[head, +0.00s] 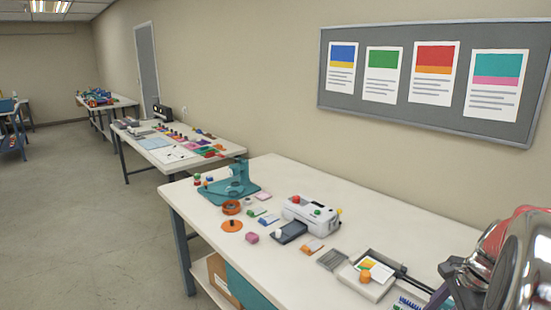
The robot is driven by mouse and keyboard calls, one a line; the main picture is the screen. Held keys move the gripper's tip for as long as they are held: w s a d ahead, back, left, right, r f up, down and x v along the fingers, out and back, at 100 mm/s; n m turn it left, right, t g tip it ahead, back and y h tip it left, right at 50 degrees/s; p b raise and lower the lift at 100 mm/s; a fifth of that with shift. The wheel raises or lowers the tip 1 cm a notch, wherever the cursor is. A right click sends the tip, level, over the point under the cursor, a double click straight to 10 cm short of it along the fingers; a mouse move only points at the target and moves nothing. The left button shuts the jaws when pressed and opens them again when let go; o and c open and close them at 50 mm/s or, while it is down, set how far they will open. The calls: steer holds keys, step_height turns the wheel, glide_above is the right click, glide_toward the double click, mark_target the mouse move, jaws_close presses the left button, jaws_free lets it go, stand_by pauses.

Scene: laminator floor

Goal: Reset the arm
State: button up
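No fingers of my gripper can be made out in the head view. Shiny chrome and red rounded parts fill the lower right corner, close to the camera and cut off by the frame edge. I cannot tell whether they belong to my arm. They cover the right end of the near white table (375,220).
The near table holds a teal stand (238,182), an orange ring (231,207), a white laminator-like machine (311,213), and a tray (365,275) with cards. A second table (160,150) stands behind. A grey board (430,75) hangs above.

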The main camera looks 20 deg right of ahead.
steer(key=s+a+r+n+t, duration=0.1)
steer(key=a+r+n, duration=0.2)
steer(key=a+n, duration=0.4)
steer(key=s+a+r+n+t+h, duration=0.1)
steer(key=a+r+n, duration=0.2)
steer(key=a+n, duration=0.4)
steer(key=s+a+r+n, duration=0.2)
steer(key=a+n, duration=0.6)
steer(key=a, duration=1.1)
steer(key=shift+a+r+t+h, duration=0.3)
steer(key=shift+a+r+t, duration=0.1)
steer(key=shift+r, duration=0.3)
